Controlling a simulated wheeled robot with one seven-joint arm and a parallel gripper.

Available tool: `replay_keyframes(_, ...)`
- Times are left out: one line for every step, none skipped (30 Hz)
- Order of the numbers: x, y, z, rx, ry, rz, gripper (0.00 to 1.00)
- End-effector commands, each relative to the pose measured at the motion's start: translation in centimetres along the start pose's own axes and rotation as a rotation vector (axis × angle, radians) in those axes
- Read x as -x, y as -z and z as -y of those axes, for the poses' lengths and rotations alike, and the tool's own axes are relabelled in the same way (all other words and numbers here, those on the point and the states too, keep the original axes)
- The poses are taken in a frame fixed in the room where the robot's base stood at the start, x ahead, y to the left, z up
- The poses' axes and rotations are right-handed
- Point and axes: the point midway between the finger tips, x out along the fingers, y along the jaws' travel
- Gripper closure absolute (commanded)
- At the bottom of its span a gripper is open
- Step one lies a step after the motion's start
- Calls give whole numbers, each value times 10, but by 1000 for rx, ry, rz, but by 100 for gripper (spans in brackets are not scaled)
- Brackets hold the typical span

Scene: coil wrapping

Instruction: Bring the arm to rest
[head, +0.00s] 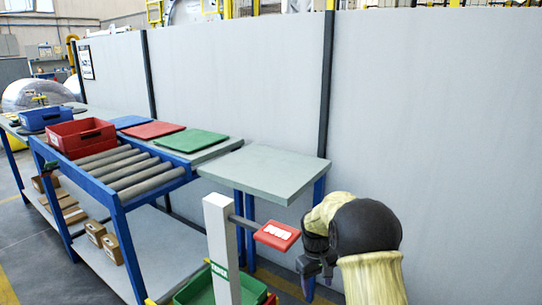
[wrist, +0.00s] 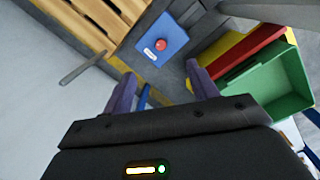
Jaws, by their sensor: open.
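My arm shows at the lower right of the head view, with cream links and a dark joint. My gripper (head: 317,268) is a small dark shape hanging at its left side, in front of the grey fence, and its fingers are hard to make out there. In the wrist view my gripper (wrist: 162,88) has two purple fingers spread apart with nothing held between them. A blue box with a red button (wrist: 160,46) lies beyond the fingertips, apart from them.
A white post (head: 222,250) with a red panel (head: 277,235) stands left of my arm. A green-grey table (head: 275,170) is behind it. A roller conveyor (head: 130,172) carries a red bin (head: 82,137). The wrist view shows a green bin (wrist: 275,85) and a wooden pallet (wrist: 95,22).

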Motion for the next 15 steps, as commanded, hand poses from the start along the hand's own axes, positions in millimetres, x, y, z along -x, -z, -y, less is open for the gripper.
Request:
replay_keyframes(14,-14,2,-21,1,-16,41)
replay_keyframes(19,-21,4,-36,2,-27,41)
replay_keyframes(26,-31,6,-53,3,-41,41)
replay_keyframes(31,-38,8,-67,5,-50,41)
replay_keyframes(36,-46,10,-82,6,-62,41)
replay_keyframes(42,-56,13,-100,8,-76,41)
replay_keyframes(47,-64,15,-114,9,-85,41)
replay_keyframes(51,-73,18,-129,10,-95,41)
replay_keyframes(56,-84,21,-146,11,-109,41)
replay_keyframes(60,-92,23,-161,12,-119,41)
replay_keyframes(63,-101,26,-176,14,-128,41)
replay_keyframes(68,-113,29,-195,15,-142,41)
replay_keyframes(71,-121,32,-211,17,-152,41)
replay_keyframes(74,-130,35,-226,18,-162,41)
replay_keyframes(78,-142,39,-245,20,-175,41)
